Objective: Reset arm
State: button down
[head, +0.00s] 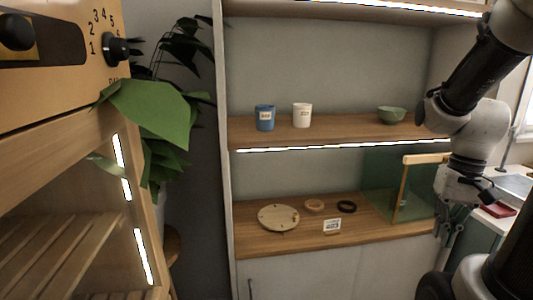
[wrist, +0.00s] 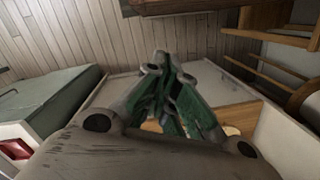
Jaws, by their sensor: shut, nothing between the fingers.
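My gripper (head: 445,238) hangs at the right of the head view, pointing down, in front of the right end of the lower shelf. In the wrist view my gripper (wrist: 166,68) has its fingers together, with nothing seen between them. My arm comes down from the upper right of the head view. The gripper hides part of the cabinet's right side.
A shelf unit holds a blue cup (head: 265,117), white cup (head: 302,115) and green bowl (head: 391,115) above. Below are a round wooden board (head: 278,217), two rings, a small card (head: 332,226) and a green glass panel (head: 385,175). A plant (head: 155,110) stands left.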

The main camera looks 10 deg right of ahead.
jog(key=a+r+n+t+h, duration=0.1)
jog(key=a+r+n+t, duration=0.3)
jog(key=r, duration=0.5)
jog(key=shift+s+a+r+n+t, duration=0.3)
jog(key=shift+a+t, duration=0.3)
jog(key=shift+a, duration=0.6)
